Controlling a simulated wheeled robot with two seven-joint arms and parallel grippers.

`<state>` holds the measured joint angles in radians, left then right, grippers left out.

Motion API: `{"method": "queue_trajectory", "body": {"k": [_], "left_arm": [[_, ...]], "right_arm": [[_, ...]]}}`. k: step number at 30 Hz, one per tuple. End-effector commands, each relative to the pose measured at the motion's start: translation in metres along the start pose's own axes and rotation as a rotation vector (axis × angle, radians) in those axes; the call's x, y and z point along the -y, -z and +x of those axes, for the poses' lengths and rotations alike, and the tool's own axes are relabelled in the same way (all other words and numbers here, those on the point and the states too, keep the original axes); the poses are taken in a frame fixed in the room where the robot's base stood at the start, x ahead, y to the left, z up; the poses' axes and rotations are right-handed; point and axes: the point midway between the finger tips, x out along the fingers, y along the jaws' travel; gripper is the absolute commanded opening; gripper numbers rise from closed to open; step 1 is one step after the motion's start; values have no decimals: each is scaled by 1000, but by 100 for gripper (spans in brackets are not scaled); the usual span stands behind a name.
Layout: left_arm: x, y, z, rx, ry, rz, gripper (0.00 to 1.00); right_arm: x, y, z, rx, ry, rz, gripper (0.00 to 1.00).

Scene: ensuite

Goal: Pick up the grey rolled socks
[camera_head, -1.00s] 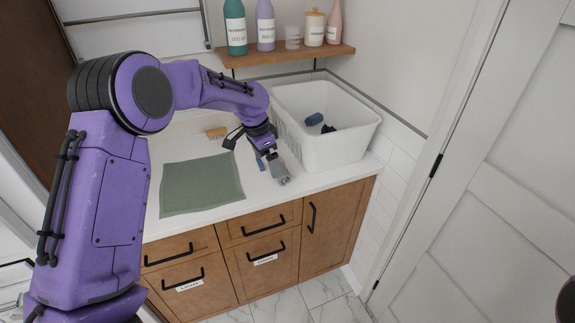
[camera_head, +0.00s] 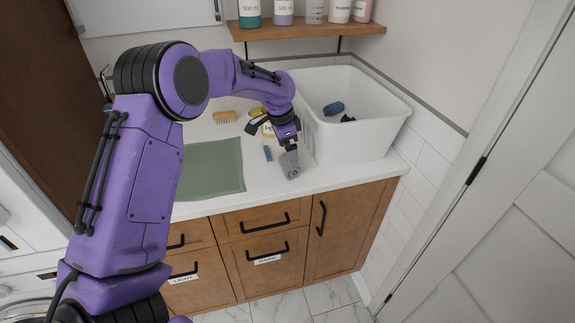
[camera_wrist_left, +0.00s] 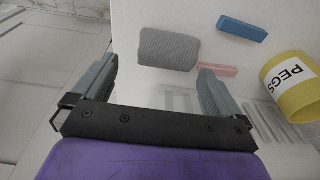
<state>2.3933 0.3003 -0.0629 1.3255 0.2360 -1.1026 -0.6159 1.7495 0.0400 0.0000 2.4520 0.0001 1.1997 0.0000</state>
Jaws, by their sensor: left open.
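The grey rolled socks (camera_wrist_left: 168,50) lie on the white counter in the left wrist view. The fingers are wide apart and hold nothing. In the head view my left gripper (camera_head: 289,163) points down at the counter near its front edge, left of the white basket. There the socks are hard to tell apart from the grey fingers. My right gripper is not in view.
A blue block (camera_wrist_left: 243,28), a pink block (camera_wrist_left: 217,70) and a yellow container labelled PEGS (camera_wrist_left: 290,88) lie close by. The white basket (camera_head: 345,140) holds dark items. A green mat (camera_head: 212,168) and a brush (camera_head: 224,117) are on the left. Bottles stand on the shelf (camera_head: 310,32).

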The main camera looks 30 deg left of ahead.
Motion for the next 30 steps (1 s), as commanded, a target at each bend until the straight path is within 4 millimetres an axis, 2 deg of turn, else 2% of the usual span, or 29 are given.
{"method": "queue_trajectory", "body": {"k": [4, 7, 10, 15, 16, 19, 20, 30], "left_arm": [[2, -6, 27, 9, -6, -4, 100], [3, -8, 45, 8, -5, -6, 100], [4, -8, 53, 6, -3, -6, 100], [3, -8, 54, 5, -3, -6, 100], [3, -8, 54, 5, -3, -6, 97], [3, -8, 54, 6, -3, -6, 64], [3, -8, 54, 6, -3, -6, 59], [3, -8, 53, 7, -5, -6, 59]], "right_arm": [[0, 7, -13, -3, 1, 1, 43], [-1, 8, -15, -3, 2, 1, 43], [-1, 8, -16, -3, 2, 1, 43], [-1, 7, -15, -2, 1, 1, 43], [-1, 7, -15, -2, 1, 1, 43], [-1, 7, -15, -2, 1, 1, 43], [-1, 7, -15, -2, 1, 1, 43], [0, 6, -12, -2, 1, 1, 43]]}}
